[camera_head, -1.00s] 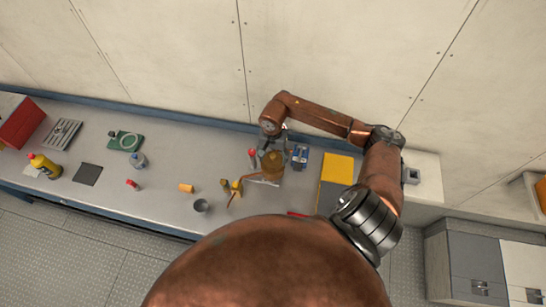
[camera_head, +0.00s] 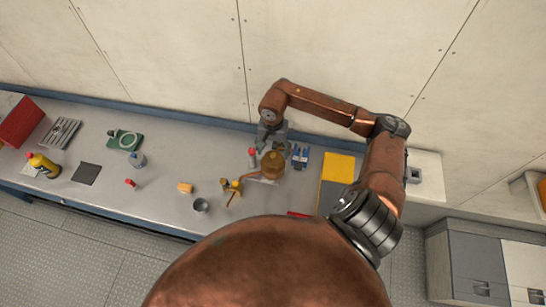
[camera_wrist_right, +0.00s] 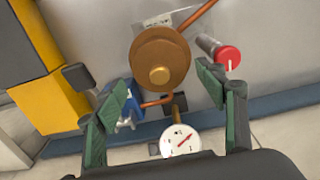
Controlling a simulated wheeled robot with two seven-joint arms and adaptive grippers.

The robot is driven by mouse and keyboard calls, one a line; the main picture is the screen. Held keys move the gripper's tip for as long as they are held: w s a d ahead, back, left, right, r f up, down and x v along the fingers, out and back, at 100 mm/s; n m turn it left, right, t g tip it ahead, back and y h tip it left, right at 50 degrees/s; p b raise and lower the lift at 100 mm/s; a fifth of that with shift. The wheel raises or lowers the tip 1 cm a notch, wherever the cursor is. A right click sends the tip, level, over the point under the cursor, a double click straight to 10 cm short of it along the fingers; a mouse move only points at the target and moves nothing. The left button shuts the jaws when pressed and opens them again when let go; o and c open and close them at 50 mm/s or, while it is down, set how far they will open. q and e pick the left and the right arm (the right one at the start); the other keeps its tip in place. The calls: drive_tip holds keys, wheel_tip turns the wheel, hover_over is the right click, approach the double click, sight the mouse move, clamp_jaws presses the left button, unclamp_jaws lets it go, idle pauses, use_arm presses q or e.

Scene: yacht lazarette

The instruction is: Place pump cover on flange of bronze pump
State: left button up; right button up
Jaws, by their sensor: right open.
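The bronze pump (camera_head: 272,168) stands on the bench in the head view, with copper pipe beside it. In the right wrist view a round bronze disc with a brass knob (camera_wrist_right: 158,62) lies over the pump's top. It looks like the pump cover resting on the flange, but I cannot see the seam between them. My right gripper (camera_head: 271,142) is just behind the pump toward the wall. In the wrist view its green-padded fingers (camera_wrist_right: 165,88) are spread wide with nothing between them, apart from the disc. My left gripper is not in view.
A white gauge (camera_wrist_right: 180,141), a red-capped cylinder (camera_wrist_right: 222,55) and a blue item (camera_head: 300,157) stand close to the pump. A yellow box (camera_head: 338,168) is at its right. Brass fittings (camera_head: 232,188) and a grey cup (camera_head: 200,205) lie left.

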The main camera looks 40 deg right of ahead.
sight(273, 155)
wheel_tip(273, 155, up, 8)
drive_tip(key=b, duration=0.1)
drive_tip(key=shift+f, duration=0.15)
drive_tip(key=shift+c, duration=0.3)
idle(0.8)
